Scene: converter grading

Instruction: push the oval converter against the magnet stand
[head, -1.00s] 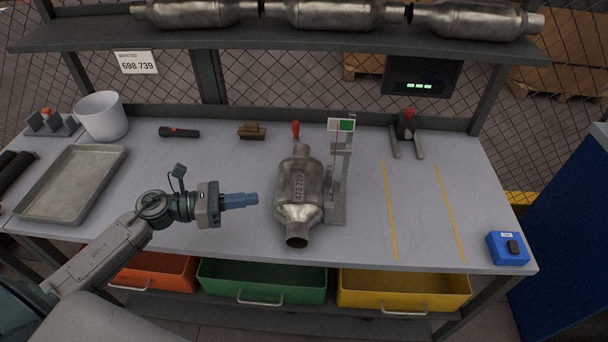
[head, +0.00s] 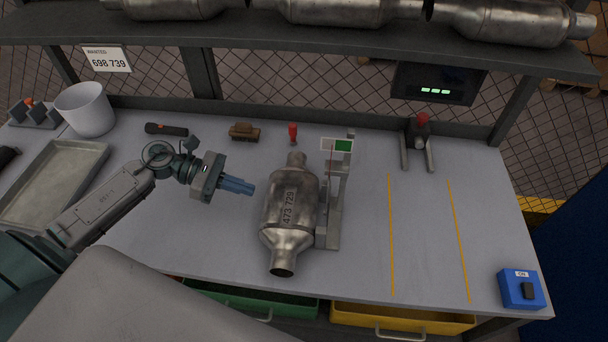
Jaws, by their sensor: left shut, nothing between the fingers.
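The oval converter (head: 290,213) is a brown-grey metal can marked "473 729", lying on the bench with its necks pointing away from and toward me. The magnet stand (head: 333,213) is a grey metal fixture with an upright and a white and green card (head: 337,145), at the converter's right. The converter's right side looks very close to the stand; I cannot tell if they touch. My left gripper (head: 238,186) is shut and empty, its blue fingers pointing right, a short gap left of the converter. My right gripper is not in view.
A red-handled tool (head: 293,133), a brown brush (head: 244,132) and a black flashlight (head: 166,129) lie behind. A clamp-like tool (head: 417,145) and a blue switch box (head: 521,289) are at right. A tray (head: 88,153) and white bucket (head: 86,109) are at left. Yellow lines mark clear bench.

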